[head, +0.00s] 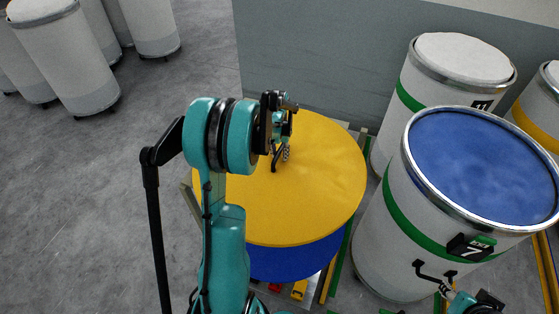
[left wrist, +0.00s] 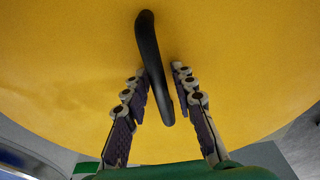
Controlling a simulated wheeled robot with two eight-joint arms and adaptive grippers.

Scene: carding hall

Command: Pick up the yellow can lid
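The yellow can lid (head: 310,190) is a round disc lying on top of a blue can (head: 300,258) in the middle of the head view. It fills most of the left wrist view (left wrist: 70,60). A black curved handle (left wrist: 149,50) stands up from the lid. My left gripper (head: 280,158) is over the lid, its fingers (left wrist: 158,80) apart on either side of the handle. I see no clear contact with it. My arm hides the lid's left part.
A grey wall (head: 320,60) is behind the lid. White cans (head: 65,60) stand at upper left; floor between is clear.

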